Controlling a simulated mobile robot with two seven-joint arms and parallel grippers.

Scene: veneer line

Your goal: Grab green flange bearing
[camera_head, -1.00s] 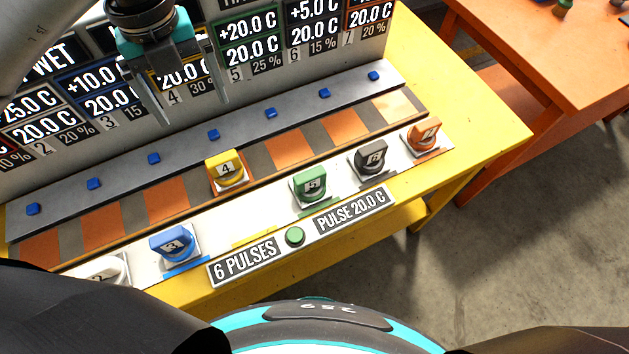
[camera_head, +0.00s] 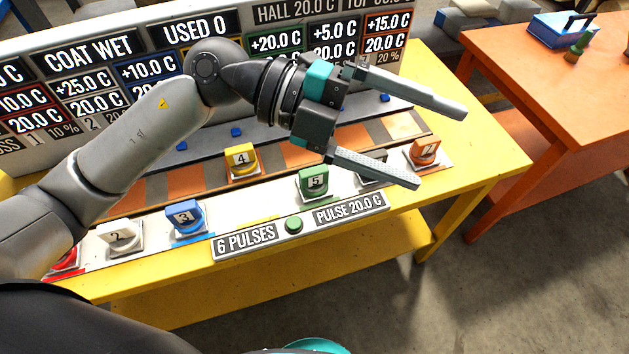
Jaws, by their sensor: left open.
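The green flange bearing (camera_head: 314,183), marked 5, sits upright on a white pad along the front of the yellow bench (camera_head: 480,145). My left gripper (camera_head: 440,148) is open and empty, its two long fingers spread and pointing right. It hangs above the bench. In the picture its lower finger passes above and right of the green bearing and covers much of the dark bearing (camera_head: 371,179). No contact with the green bearing shows. My right gripper is not in view.
Other bearings share the row: red (camera_head: 66,262), white (camera_head: 121,237), blue (camera_head: 186,219) and orange (camera_head: 425,152). The yellow bearing (camera_head: 241,161) stands on the striped strip. A green button (camera_head: 293,224) is in front. An orange table (camera_head: 540,85) stands at right.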

